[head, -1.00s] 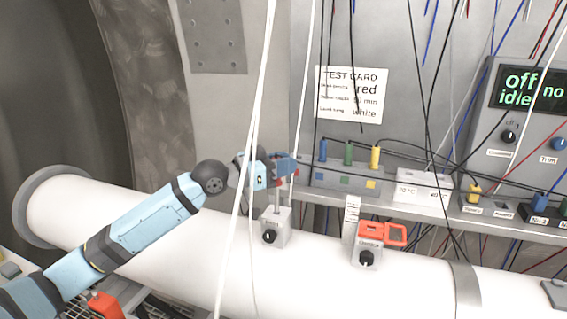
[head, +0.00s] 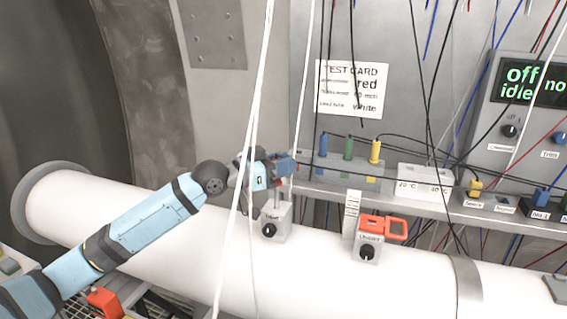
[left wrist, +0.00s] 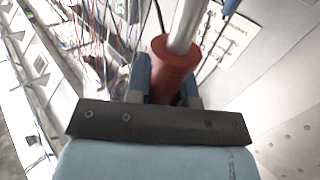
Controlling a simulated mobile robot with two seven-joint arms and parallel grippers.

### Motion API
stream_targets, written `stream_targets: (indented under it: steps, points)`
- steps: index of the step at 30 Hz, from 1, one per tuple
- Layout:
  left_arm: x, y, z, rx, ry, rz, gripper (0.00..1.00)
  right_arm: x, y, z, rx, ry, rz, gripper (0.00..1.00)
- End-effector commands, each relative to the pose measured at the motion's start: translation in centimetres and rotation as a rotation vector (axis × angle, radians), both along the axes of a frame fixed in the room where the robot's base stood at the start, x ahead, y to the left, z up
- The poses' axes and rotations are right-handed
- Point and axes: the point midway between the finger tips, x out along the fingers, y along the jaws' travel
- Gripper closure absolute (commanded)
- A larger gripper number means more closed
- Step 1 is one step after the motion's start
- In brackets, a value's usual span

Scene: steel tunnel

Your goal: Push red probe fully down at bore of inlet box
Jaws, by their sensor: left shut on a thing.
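My left gripper (head: 283,165) is shut on the red probe, just above the inlet box (head: 275,223), a small grey box with a black knob on top of the white duct (head: 180,240). In the left wrist view the red probe (left wrist: 174,68) is a red cylinder with a metal shaft, between the blue fingers of the gripper (left wrist: 166,88). In the head view a thin shaft shows between the gripper and the box top. How deep it sits in the bore cannot be told. My right gripper is not in view.
A second box with an orange clamp (head: 382,228) stands on the duct to the right. White cables hang in front of my left arm. A shelf behind holds a strip with coloured plugs (head: 348,150), and a test card (head: 352,88) hangs above.

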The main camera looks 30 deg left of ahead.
Motion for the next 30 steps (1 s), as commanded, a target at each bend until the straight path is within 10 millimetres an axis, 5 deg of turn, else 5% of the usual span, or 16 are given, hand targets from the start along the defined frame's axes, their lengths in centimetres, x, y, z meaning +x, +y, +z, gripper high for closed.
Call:
stream_targets:
  steps: [30]
  points:
    - [0.0, 0.0, -2.6, 0.001, -0.001, 0.000, 1.00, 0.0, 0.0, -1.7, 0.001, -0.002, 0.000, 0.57]
